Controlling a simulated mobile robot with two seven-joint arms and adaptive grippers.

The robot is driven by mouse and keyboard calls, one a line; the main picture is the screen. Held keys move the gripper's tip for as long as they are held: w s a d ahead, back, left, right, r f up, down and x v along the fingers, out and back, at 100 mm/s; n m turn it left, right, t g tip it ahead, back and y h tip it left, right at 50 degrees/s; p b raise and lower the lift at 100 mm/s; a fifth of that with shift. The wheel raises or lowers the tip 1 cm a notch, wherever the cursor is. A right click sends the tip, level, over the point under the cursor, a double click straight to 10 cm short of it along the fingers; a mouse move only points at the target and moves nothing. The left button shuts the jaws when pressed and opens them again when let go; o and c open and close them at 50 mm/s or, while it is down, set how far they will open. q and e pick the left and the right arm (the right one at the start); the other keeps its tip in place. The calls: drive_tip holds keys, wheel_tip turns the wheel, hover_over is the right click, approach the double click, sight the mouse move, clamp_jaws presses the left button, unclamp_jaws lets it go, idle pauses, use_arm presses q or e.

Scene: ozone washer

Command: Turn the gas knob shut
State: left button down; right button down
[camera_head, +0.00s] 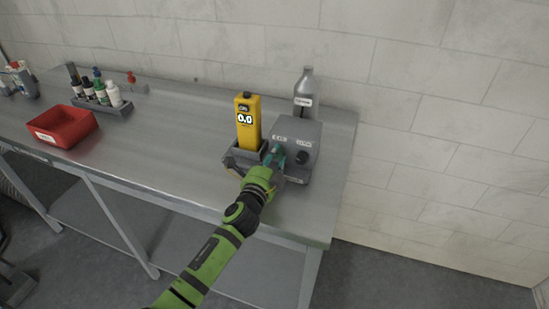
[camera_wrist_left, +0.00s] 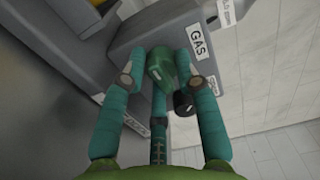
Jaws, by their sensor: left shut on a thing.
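The grey control box (camera_head: 308,135) stands near the right end of the steel bench. Its green knob (camera_wrist_left: 160,66) sits beside the label reading GAS (camera_wrist_left: 196,42) in the left wrist view. My left gripper (camera_head: 274,155) reaches the box's front, and its teal fingers are shut on the green knob, one on each side. In the head view the gripper hides most of that knob. A black knob (camera_head: 302,157) sits to its right on the same face; in the left wrist view the black knob (camera_wrist_left: 184,103) lies close to the right finger. My right gripper is out of view.
A yellow meter (camera_head: 248,121) reading 0.0 stands in a dark holder just left of the box. A red bin (camera_head: 62,126) and a rack of small bottles (camera_head: 103,97) are at the left. The middle bench is clear.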

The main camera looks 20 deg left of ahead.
use_arm(q)
drive_tip(key=c, duration=0.9)
unclamp_jaws()
drive_tip(key=shift+w+a+r, duration=0.15)
drive_tip(key=shift+a+r, duration=0.05)
drive_tip(key=shift+r, duration=0.25)
drive_tip(key=shift+c, duration=0.2)
drive_tip(key=shift+f, duration=0.15)
drive_tip(key=shift+f, duration=0.1)
drive_tip(key=shift+d, duration=0.1)
drive_tip(key=shift+s, duration=0.35)
drive_tip(key=s, duration=1.1)
drive_tip(key=shift+s+a, duration=0.2)
drive_tip(key=shift+a, duration=0.1)
